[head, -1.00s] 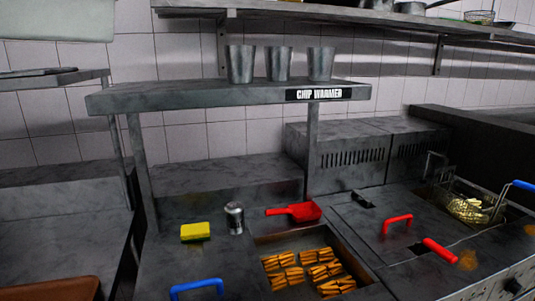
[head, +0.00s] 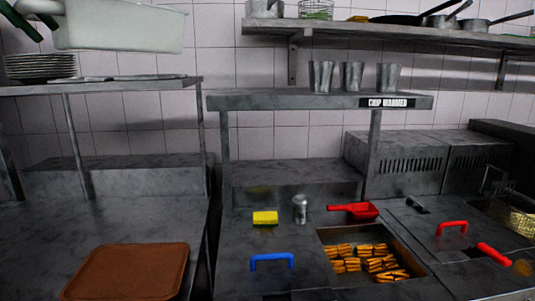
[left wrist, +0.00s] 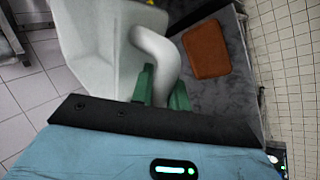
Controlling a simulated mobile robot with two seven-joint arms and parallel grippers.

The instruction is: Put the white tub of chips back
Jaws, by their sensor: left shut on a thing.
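The white tub (head: 125,30) hangs in the air at the upper left of the head view, close to me and in front of the wall. My left gripper (head: 31,17), with green fingers, is at the tub's left end. In the left wrist view, the green fingers (left wrist: 163,90) are shut around the tub's thick white handle (left wrist: 155,55). The tub's pale wall (left wrist: 92,45) fills the upper left there. I cannot see whether chips are inside. My right gripper is not in view.
A shelf marked CHIP WARMER (head: 285,101) holds metal cups. Below are a well of chips (head: 410,258), a red scoop (head: 358,210), a yellow sponge (head: 265,218) and a shaker (head: 300,209). A brown board (head: 128,270) lies on the left counter (head: 60,230), otherwise clear. Plates (head: 40,66) stand on the left shelf.

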